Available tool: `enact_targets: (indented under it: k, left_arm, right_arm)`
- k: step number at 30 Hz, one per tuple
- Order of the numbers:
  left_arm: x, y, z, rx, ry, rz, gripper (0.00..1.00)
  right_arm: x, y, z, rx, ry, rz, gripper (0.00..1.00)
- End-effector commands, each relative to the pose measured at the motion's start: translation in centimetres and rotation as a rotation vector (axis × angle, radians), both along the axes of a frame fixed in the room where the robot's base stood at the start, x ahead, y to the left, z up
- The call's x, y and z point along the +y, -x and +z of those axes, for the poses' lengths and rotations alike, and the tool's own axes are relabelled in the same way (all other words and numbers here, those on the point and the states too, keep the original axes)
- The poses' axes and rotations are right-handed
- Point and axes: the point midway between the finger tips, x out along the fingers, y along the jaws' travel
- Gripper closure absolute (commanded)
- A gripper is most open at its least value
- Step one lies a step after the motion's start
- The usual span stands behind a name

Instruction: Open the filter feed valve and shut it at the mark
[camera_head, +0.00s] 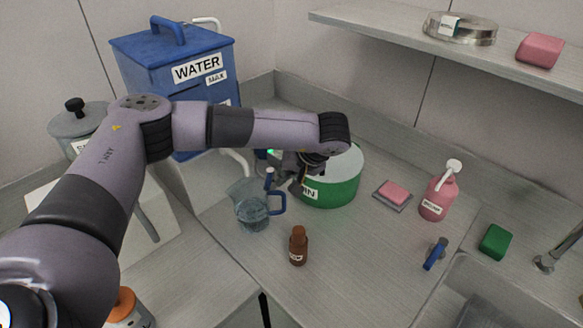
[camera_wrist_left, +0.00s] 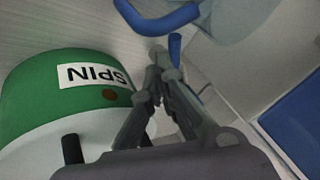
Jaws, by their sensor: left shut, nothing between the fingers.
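A blue tank labelled WATER (camera_head: 180,62) stands at the back left, its lower front partly hidden by my left arm. A small blue lever (camera_head: 268,178) shows just behind the clear jug (camera_head: 252,214); I take it for the valve's lever, but its mount is hidden. The jug has a blue handle and holds some clear liquid; its mark cannot be made out. My left gripper (camera_head: 296,188) is shut and empty, between the jug and the green SPIN drum (camera_head: 330,190). In the left wrist view its fingertips (camera_wrist_left: 160,55) are close to the lever (camera_wrist_left: 175,46); contact cannot be told.
A brown bottle (camera_head: 298,246) stands in front of the jug. Further right are a pink sponge on a dish (camera_head: 393,195), a pink pump bottle (camera_head: 438,193), a blue-handled fitting (camera_head: 435,254), a green block (camera_head: 495,241) and the sink (camera_head: 478,268). The front counter is mostly clear.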

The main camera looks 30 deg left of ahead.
Motion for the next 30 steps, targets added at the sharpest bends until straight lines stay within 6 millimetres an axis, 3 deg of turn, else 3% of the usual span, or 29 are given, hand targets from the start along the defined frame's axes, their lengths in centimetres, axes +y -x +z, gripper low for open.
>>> enact_targets:
  k: [7, 19, 30]
  left_arm:
    - [1.3, -0.4, -2.0, 0.001, 0.0, -0.001, 1.0]
    - [1.4, -0.5, -2.2, 0.0, 0.0, -0.012, 1.0]
    - [2.5, 0.5, -2.2, 0.001, 0.0, -0.243, 1.0]
  right_arm:
    - [0.3, 0.0, 0.3, 0.0, -0.004, -0.001, 1.0]
    - [0.6, 0.0, 0.3, -0.001, -0.006, -0.001, 1.0]
    - [0.4, 0.0, 0.0, 0.0, -0.005, -0.001, 1.0]
